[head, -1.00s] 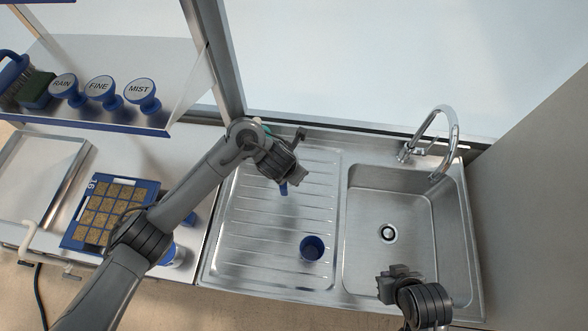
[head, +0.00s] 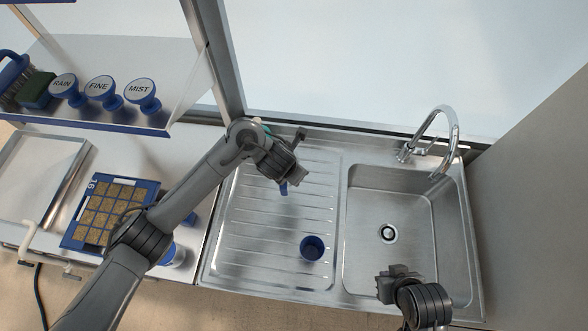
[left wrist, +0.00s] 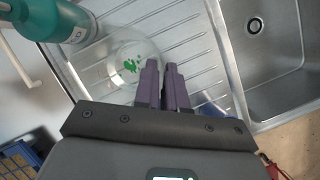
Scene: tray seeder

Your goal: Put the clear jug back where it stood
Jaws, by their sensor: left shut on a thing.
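The clear jug (left wrist: 122,68) shows in the left wrist view as a round transparent body with a green mark, over the ribbed drainboard. My left gripper (left wrist: 165,84) is shut on it, its two fingers close together at the jug's near right side. The gripped part is hidden by the fingers. In the head view my left gripper (head: 291,180) is over the upper drainboard; I cannot make out the jug there. I cannot tell whether the jug touches the drainboard. My right gripper (head: 392,281) is over the sink's front edge; its opening is unclear.
A blue cup (head: 312,247) stands on the drainboard (head: 240,262). The sink basin (head: 375,205) is empty, with a tap (head: 448,135) behind. A teal bottle (left wrist: 48,18) is beside the jug. A seed tray (head: 75,238) lies left; labelled blue-rimmed heads (head: 103,90) stand on a shelf.

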